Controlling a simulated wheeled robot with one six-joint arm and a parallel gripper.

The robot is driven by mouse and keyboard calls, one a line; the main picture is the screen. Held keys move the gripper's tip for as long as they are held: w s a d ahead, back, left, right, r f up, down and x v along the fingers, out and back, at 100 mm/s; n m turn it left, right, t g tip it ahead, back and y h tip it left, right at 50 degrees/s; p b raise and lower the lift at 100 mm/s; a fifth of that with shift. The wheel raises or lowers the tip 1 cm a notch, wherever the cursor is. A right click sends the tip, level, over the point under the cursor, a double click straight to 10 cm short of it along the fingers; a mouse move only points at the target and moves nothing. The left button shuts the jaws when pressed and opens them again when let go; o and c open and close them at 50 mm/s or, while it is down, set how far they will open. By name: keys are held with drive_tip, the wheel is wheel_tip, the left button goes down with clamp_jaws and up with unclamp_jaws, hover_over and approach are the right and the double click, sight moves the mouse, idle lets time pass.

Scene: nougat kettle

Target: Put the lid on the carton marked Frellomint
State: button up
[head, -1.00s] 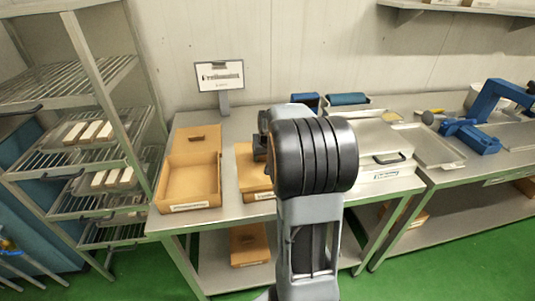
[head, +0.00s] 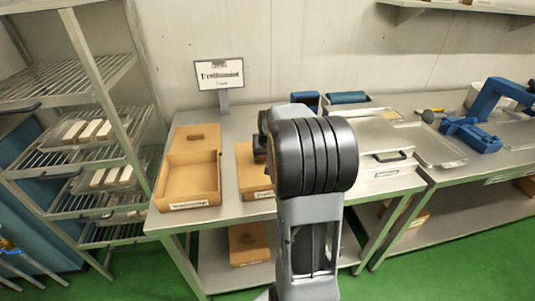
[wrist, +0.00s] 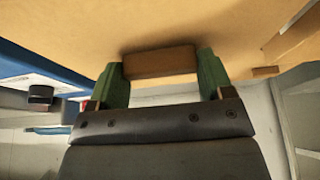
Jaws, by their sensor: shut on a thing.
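My gripper (wrist: 160,66) has its green fingers shut on the small brown handle (wrist: 158,62) of a tan cardboard lid (wrist: 210,22). In the head view my arm hides most of the gripper and part of the carton (head: 247,172) at the middle of the table. That carton's front label is partly covered; only its start, looking like "Fr", shows. Whether the held lid touches the carton is unclear. An open, empty-looking carton (head: 175,194) stands to the left, its label too blurred to read. Behind it lies a tan panel with a handle (head: 195,137).
A sign (head: 219,74) that seems to read Frellomint stands at the table's back. A wire rack (head: 75,155) with white bars is at left. A metal-lidded box (head: 372,145) is right of my arm, and a blue machine (head: 480,125) beyond. Another carton (head: 248,245) is on the lower shelf.

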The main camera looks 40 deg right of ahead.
drive_tip(key=shift+f, duration=0.15)
drive_tip(key=o, duration=0.9)
drive_tip(key=shift+o, duration=0.2)
drive_tip(key=shift+r+p, duration=2.75)
drive_tip(key=shift+r, duration=1.3)
